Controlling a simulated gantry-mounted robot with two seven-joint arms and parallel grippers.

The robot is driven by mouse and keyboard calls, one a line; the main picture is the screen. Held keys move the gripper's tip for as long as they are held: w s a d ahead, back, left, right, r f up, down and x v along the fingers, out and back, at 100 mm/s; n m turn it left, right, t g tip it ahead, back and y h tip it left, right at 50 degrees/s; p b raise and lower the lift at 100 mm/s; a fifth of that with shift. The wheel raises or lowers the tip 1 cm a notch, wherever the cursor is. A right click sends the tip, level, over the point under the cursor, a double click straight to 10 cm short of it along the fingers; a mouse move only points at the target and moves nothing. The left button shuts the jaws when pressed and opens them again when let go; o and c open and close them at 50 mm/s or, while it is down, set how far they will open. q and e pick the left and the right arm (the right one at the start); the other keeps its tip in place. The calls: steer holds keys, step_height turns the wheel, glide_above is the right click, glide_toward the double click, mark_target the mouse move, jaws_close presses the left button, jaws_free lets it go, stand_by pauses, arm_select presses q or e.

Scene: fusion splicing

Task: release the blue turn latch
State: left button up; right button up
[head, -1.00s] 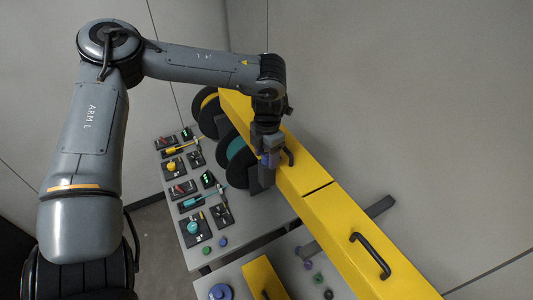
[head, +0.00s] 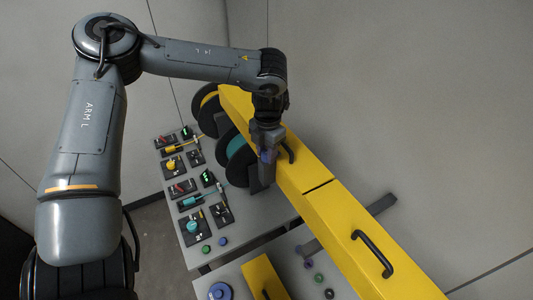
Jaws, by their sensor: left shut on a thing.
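My left gripper (head: 268,150) points down beside the long yellow duct (head: 305,190), near its black handle at the far part. It is shut on a small blue-purple piece, which I take to be the blue turn latch (head: 266,157), at the top of a dark grey upright block (head: 264,178). The fingers hide much of the latch, so I cannot tell how far it is turned. My right gripper does not show in the head view.
Dark reels, one with a teal face (head: 236,158), stand left of the gripper. Small black panels with coloured tools (head: 193,228) cover the table (head: 245,213). A black handle (head: 372,252) rises from the near duct section. A shorter yellow piece (head: 264,280) lies in front.

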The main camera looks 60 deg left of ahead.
arm_select(q)
steer(key=n+b, duration=0.2)
steer(key=n, duration=0.1)
steer(key=shift+f, duration=0.15)
steer(key=n+b, duration=0.2)
steer(key=n, duration=0.3)
steer(key=shift+b, duration=0.35)
steer(key=n+b, duration=0.2)
steer(key=n, duration=0.2)
steer(key=shift+n+b, duration=0.7)
steer(key=shift+n, duration=1.4)
steer(key=o, duration=1)
steer(key=shift+o, duration=0.2)
steer(key=shift+r, duration=0.25)
step_height(320, 180, up, 11)
steer(key=shift+w+f, duration=0.2)
